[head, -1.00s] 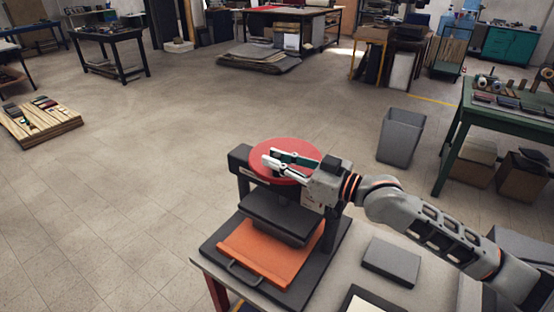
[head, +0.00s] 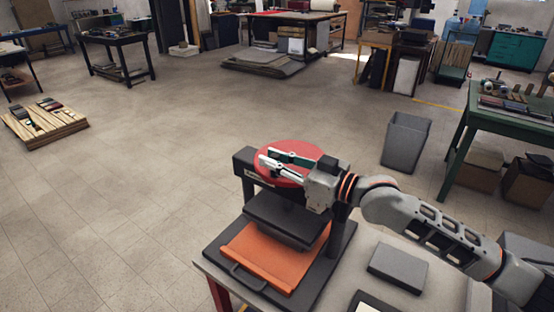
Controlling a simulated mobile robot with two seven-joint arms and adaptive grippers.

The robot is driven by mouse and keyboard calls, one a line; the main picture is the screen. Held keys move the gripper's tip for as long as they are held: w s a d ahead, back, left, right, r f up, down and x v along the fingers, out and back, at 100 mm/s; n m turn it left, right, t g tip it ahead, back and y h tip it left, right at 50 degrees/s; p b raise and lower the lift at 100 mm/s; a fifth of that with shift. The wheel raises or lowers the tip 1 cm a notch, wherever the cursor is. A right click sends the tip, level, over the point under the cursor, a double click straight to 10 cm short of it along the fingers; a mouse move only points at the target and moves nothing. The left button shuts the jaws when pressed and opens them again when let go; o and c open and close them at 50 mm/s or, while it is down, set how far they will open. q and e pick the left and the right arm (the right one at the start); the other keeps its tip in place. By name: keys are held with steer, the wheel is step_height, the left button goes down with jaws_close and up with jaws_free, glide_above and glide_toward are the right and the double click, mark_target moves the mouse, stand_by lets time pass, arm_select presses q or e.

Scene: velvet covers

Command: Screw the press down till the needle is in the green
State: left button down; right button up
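The dark press (head: 249,165) stands on the near table, with a round red handwheel (head: 291,147) on top. Its thick dark upper plate (head: 283,214) hangs above an orange sheet (head: 270,255) on the dark base. My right gripper (head: 268,158) reaches in from the right over the wheel. Its two fingers lie across the red disc, a gap between them, and the green inner face of the far finger shows. I cannot tell whether they touch the wheel. No needle or green zone can be made out. My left gripper is out of view.
A grey block (head: 398,267) lies on the pale tabletop right of the press, with a dark-framed piece (head: 372,303) at the front edge. A grey bin (head: 406,143) and a green bench (head: 512,115) stand beyond.

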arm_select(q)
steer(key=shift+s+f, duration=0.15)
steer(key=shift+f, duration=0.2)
arm_select(e)
steer(key=shift+o, duration=1)
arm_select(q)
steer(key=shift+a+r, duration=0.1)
arm_select(e)
steer(key=shift+d, duration=0.1)
steer(key=shift+s+d, duration=0.25)
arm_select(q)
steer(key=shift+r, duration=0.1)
arm_select(e)
steer(key=v, duration=1.1)
